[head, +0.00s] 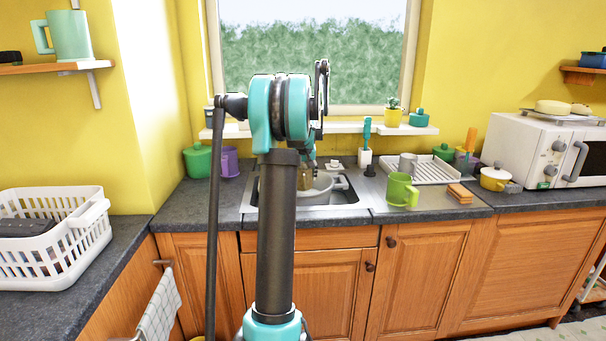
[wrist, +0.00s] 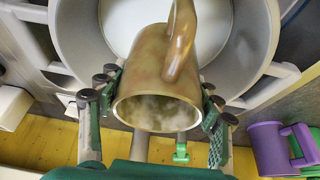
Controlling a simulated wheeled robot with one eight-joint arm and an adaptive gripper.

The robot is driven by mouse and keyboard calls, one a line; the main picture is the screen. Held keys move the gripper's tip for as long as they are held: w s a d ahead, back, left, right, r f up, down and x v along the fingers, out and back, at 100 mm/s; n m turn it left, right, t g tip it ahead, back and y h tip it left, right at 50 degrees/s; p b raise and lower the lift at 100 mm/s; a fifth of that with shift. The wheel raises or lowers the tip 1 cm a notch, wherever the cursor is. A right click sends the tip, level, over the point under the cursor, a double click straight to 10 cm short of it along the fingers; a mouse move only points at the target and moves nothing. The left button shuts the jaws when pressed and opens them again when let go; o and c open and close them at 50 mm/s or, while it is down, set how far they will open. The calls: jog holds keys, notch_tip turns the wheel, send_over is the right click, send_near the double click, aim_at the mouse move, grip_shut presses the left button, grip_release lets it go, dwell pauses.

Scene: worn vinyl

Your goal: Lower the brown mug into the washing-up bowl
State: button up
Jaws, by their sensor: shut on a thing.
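The brown mug (wrist: 150,70) is between the two fingers of my gripper (wrist: 160,88), which is shut on it. Its open mouth faces the wrist camera and its handle points to the top of that view. The grey washing-up bowl (wrist: 73,32) lies behind the mug in the wrist view, with its pale inside showing around it. In the head view the bowl (head: 327,182) sits in the sink, and the mug (head: 305,178) shows at its left part, partly hidden by my arm. I cannot tell whether the mug's base touches the bowl.
The sink (head: 348,194) has a green mug (head: 401,190) and a sponge (head: 459,193) to its right. A white drying rack (head: 432,173) with a grey cup stands behind them. A purple mug (head: 230,162) and a green pot (head: 197,161) stand left of the sink.

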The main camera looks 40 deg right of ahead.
jog(key=shift+f, duration=3.1)
jog(key=o, duration=1.5)
jog(key=v, duration=1.2)
jog(key=shift+f, duration=0.1)
